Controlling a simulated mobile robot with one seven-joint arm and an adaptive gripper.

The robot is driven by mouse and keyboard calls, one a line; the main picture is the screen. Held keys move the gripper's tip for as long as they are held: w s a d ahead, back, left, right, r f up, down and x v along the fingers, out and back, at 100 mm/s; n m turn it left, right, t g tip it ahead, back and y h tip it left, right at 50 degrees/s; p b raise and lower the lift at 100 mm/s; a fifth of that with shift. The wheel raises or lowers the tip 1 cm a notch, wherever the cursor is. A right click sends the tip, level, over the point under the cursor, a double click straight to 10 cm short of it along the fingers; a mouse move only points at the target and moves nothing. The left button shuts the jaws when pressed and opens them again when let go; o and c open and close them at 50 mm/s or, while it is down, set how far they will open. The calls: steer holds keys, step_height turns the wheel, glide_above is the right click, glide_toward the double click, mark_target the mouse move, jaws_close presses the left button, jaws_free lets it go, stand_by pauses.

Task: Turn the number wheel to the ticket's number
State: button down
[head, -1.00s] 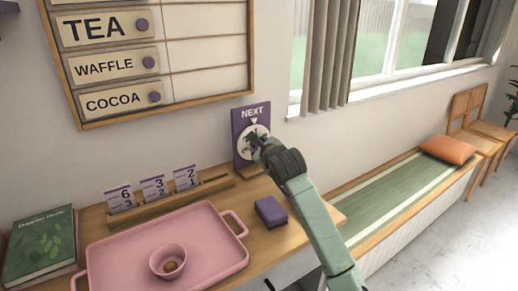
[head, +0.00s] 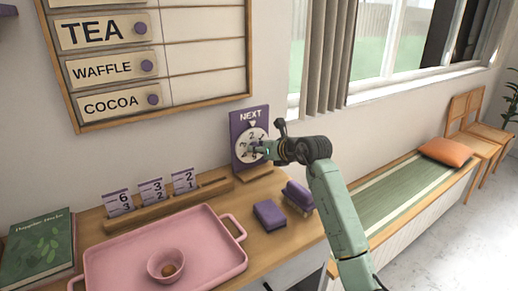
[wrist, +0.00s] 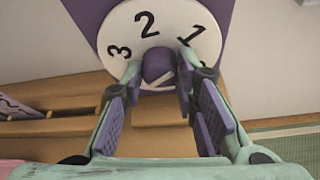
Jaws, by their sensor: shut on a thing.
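The white number wheel (head: 243,137) is on an upright purple board (head: 237,121) marked NEXT, with a pointer above it. In the wrist view, the wheel (wrist: 118,28) shows 3, 2 and 1 along its upper part, with 2 near the top. My gripper (wrist: 160,68) is shut on the purple centre knob (wrist: 157,64), one finger on each side. In the head view, my gripper (head: 262,149) reaches the wheel from the right and covers part of it. Number cards (head: 152,191) stand in a wooden holder (head: 210,190), with large digits 6, 3 and 2.
A pink tray (head: 110,276) with a small bowl (head: 168,265) lies in front of the holder. A green book (head: 40,248) is far left. A bench (head: 400,188) extends right.

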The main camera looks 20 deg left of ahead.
steer(key=shift+f+m, duration=0.1)
steer(key=shift+m, duration=0.3)
stand_by(0.3)
steer(key=c, duration=1.3)
jaws_free()
steer(key=shift+d, duration=0.1)
steer(key=v, duration=1.2)
steer(key=shift+w, duration=0.2)
